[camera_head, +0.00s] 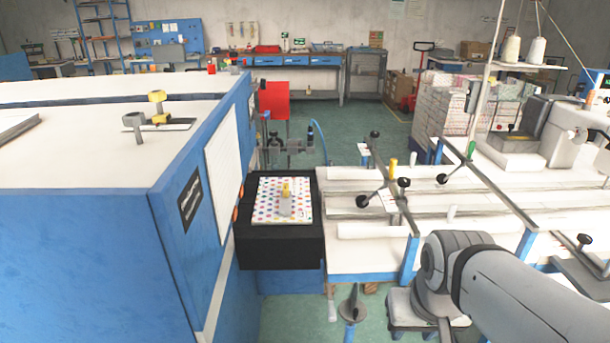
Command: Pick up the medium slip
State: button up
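I cannot tell for sure which thing is the medium slip. A white sheet with coloured dots (268,209) lies flat on a black block (278,254) in the middle of the view. A small yellow-topped piece (286,190) stands on the dotted sheet. Part of my grey arm shows at the lower right, over the front of the white work table.
A large blue bench (120,255) with a white top fills the left and carries yellow-knobbed pieces (157,97). The white work table (358,262) at right holds rails, black-knobbed levers (362,201) and a sewing machine (560,125). Green floor (290,310) shows between them.

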aim_at(286, 196)
jog(key=i, duration=1.1)
jog(key=u, duration=0.05)
